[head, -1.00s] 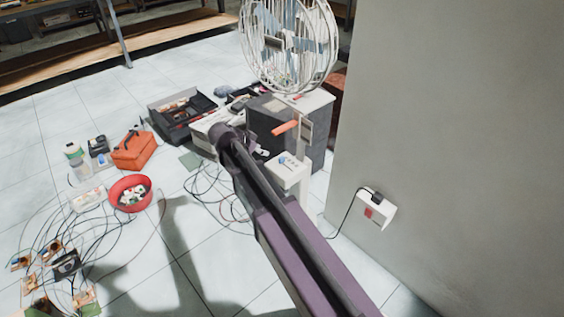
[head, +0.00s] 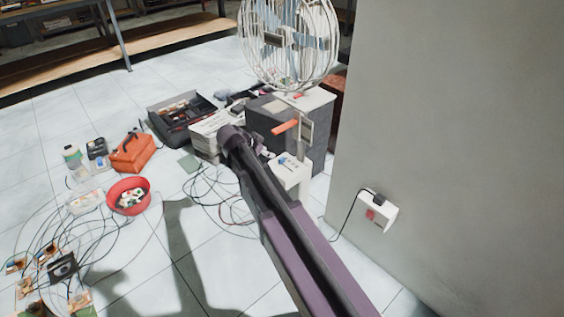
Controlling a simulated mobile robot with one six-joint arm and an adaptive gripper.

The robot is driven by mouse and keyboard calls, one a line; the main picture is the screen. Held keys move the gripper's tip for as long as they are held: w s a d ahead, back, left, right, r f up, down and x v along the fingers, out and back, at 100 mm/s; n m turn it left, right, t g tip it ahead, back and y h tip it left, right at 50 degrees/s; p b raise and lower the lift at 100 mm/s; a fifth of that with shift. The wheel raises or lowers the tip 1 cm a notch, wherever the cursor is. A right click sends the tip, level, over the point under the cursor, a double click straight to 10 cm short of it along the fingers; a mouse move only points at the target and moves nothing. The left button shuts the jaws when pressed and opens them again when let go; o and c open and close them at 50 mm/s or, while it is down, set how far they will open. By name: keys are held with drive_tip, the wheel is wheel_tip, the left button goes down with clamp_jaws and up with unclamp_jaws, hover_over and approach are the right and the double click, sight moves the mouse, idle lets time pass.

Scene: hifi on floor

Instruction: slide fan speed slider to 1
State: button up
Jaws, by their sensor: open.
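A standing fan with a white wire cage (head: 288,45) is at the top centre. Its small white control base (head: 291,174), with blue marks on top, stands below it, beside my arm. The speed slider is too small to make out. My gripper (head: 264,150) is small and dark, partly hidden behind my own arm. It is just above and left of the control base and appears apart from it. It is open, and I see nothing held in it.
An orange piece (head: 285,127) sticks out by the fan's post. A grey box (head: 262,117) stands behind. A black toolbox (head: 180,115), orange case (head: 132,153), red bowl (head: 128,196) and loose wires lie left. A wall with a socket (head: 377,212) is at right.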

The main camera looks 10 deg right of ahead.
sight(281, 158)
drive_tip(key=shift+b+x, duration=3.25)
drive_tip(key=shift+x, duration=1.7)
drive_tip(key=shift+s, duration=0.1)
clamp_jaws()
